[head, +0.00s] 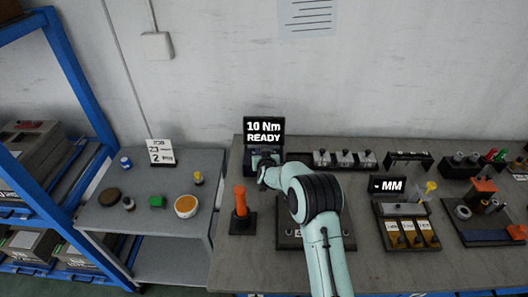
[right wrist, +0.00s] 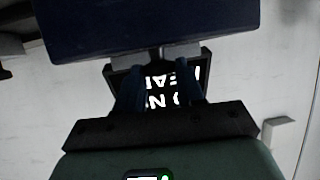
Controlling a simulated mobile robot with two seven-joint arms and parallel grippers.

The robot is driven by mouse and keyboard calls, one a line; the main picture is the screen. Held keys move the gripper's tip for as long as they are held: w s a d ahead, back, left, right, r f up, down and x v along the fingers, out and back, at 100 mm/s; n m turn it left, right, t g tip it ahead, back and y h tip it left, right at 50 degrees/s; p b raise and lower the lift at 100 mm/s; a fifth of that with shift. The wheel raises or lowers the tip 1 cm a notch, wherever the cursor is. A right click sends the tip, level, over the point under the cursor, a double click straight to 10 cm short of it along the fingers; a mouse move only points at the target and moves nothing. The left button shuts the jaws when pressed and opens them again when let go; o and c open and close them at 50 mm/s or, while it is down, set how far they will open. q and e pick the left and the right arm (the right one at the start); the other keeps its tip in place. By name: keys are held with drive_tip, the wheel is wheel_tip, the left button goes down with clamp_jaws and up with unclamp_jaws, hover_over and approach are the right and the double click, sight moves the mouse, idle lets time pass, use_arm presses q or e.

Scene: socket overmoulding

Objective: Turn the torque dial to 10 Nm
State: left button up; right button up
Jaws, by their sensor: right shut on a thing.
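The torque unit (head: 249,160) stands at the back left of the workbench, with a black display (head: 264,128) above it reading "10 Nm READY". My right gripper (head: 262,165) is at the front of the unit, shut on the torque dial, which is mostly hidden behind the gripper and wrist. In the right wrist view the display (right wrist: 172,88) appears upside down and partly covered, with the dark fingers of the right gripper (right wrist: 158,80) in front of it. My left gripper is not in view.
An orange-handled tool (head: 240,203) stands in a dark holder left of my right arm. Several small parts in racks and trays, and an "MM" display (head: 388,186), stand to the right. A grey side table (head: 140,220) with small pots is at the left.

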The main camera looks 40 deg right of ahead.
drive_tip(key=shift+a+f, duration=0.2)
drive_tip(key=shift+f, duration=0.05)
drive_tip(key=o, duration=0.9)
drive_tip(key=shift+o, duration=0.3)
drive_tip(key=shift+r, duration=0.1)
drive_tip(key=shift+d, duration=0.1)
drive_tip(key=shift+r, duration=0.1)
drive_tip(key=shift+s+r, duration=0.15)
drive_tip(key=shift+s, duration=0.1)
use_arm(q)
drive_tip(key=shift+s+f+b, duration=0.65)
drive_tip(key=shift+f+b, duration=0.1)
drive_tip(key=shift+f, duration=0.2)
use_arm(e)
drive_tip(key=v, duration=1.3)
drive_tip(key=shift+f, duration=0.25)
